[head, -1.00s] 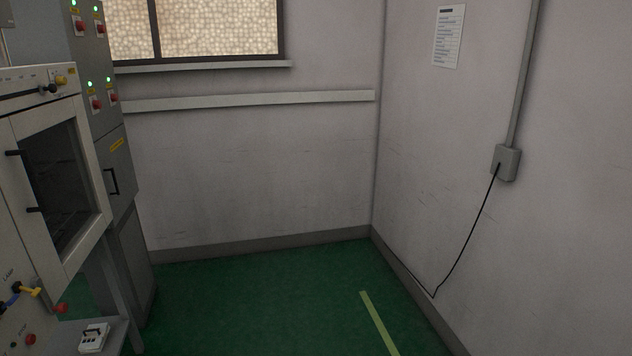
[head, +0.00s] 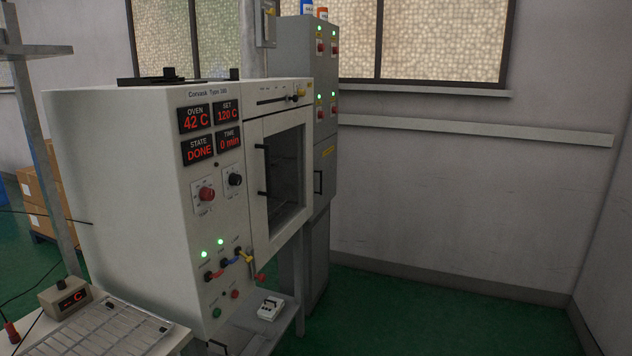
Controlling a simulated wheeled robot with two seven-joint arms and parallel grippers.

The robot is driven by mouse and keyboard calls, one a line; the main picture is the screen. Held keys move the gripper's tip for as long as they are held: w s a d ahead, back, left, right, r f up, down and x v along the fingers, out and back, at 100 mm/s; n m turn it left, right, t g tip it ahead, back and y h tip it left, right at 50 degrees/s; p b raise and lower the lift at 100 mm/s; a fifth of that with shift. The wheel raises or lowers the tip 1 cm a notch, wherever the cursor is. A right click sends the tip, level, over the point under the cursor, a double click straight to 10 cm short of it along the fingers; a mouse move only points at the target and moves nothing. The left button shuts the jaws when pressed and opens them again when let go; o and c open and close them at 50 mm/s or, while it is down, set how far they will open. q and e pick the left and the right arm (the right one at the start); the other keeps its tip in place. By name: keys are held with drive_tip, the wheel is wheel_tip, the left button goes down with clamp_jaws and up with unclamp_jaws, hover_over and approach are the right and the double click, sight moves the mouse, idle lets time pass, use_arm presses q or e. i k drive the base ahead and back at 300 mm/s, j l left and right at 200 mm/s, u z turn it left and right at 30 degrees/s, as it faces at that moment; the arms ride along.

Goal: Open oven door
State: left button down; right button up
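The oven (head: 130,190) is a large cream cabinet left of centre in the head view, on a bench. Its displays read 42 C, set 120 C, state DONE and time 0 min. The oven door (head: 252,190) is on the face turned to the right, with a pale frame around a dark window (head: 286,170). The door looks shut. A black handle (head: 266,169) stands on the door frame's near side. Neither of my grippers shows in the view.
A grey cabinet (head: 322,160) with green lamps stands behind the oven. A small white device (head: 270,308) lies on the bench below the door. Green floor (head: 420,315) to the right is clear.

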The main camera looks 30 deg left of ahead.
sight(266, 244)
drive_tip(key=u, duration=1.15)
